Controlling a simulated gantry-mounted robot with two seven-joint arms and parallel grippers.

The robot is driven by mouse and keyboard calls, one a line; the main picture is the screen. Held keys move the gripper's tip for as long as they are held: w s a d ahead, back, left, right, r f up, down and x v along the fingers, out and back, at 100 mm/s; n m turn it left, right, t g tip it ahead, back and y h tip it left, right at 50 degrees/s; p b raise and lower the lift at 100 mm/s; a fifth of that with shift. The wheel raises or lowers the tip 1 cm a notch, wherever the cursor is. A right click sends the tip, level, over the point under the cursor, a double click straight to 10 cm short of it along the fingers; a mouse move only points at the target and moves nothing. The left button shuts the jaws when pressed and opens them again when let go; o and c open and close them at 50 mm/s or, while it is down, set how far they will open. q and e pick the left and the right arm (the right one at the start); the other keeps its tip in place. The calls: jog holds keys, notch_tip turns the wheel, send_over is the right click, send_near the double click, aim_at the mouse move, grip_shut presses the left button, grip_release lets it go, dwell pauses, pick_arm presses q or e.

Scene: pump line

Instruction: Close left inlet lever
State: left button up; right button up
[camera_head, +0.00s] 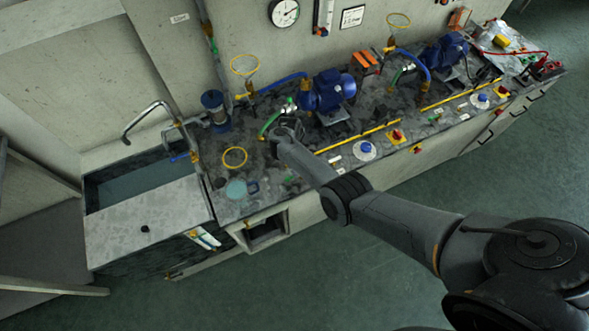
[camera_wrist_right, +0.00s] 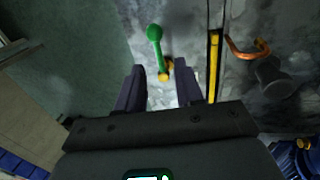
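A green lever (camera_wrist_right: 156,48) with a round knob shows in the right wrist view, rising from a small yellow fitting (camera_wrist_right: 166,71). My right gripper (camera_wrist_right: 161,86) is open, with its two dark fingers apart on either side below this fitting. The lever's knob lies beyond the fingertips, and nothing is held. In the head view my right gripper (camera_head: 284,131) is small and dark above the left part of the bench (camera_head: 222,163), partly hiding what lies below it. I cannot tell in the head view whether it touches the lever. My left gripper is in neither view.
Left blue pump (camera_head: 328,91) and right blue pump (camera_head: 446,50) stand along the bench. A sink (camera_head: 140,180) lies left. The wrist view shows a yellow bar (camera_wrist_right: 214,65) and an orange hook (camera_wrist_right: 246,50) right of the lever.

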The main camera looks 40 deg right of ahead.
notch_tip(320, 180, up, 8)
jog(key=w+p, duration=0.1)
jog(key=p, duration=0.1)
jog(key=shift+w+d, duration=0.25)
jog(key=shift+f, duration=0.1)
